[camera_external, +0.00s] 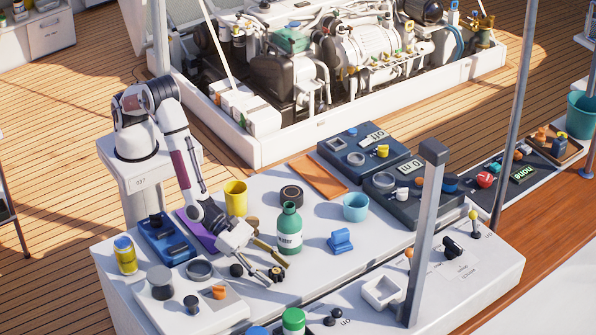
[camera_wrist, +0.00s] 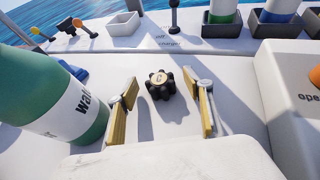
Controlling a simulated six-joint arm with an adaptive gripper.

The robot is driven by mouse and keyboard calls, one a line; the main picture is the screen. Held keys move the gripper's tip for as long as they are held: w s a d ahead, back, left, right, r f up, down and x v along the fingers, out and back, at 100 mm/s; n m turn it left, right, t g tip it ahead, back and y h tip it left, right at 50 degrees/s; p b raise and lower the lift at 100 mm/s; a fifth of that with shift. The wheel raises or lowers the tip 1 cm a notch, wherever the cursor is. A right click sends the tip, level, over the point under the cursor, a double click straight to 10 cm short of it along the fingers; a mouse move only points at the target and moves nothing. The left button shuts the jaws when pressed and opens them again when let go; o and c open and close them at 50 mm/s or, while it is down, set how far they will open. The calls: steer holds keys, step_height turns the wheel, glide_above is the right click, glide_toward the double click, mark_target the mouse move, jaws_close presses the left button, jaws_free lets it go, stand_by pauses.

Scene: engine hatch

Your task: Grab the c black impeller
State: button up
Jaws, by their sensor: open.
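The black impeller (camera_wrist: 160,85), a small lobed piece with a "C" on its tan centre, sits on the white table top in the wrist view. My gripper (camera_wrist: 165,108) is open, with one yellow-padded finger on each side of the impeller and slightly nearer the camera. Clear gaps show between the impeller and both fingers. In the external view my gripper (camera_external: 268,262) is low over the table front, and a small dark piece (camera_external: 277,273) shows at its fingertips.
A green bottle with a white label (camera_external: 289,230) stands close beside my gripper; it fills the left of the wrist view (camera_wrist: 60,100). A white box with an orange knob (camera_wrist: 290,90) stands at right. A yellow cup (camera_external: 235,198) and a blue block (camera_external: 340,241) stand farther off.

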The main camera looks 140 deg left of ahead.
mark_target(272, 269)
steer(key=c, duration=1.2)
steer(key=shift+r, duration=0.1)
steer(key=shift+r, duration=4.95)
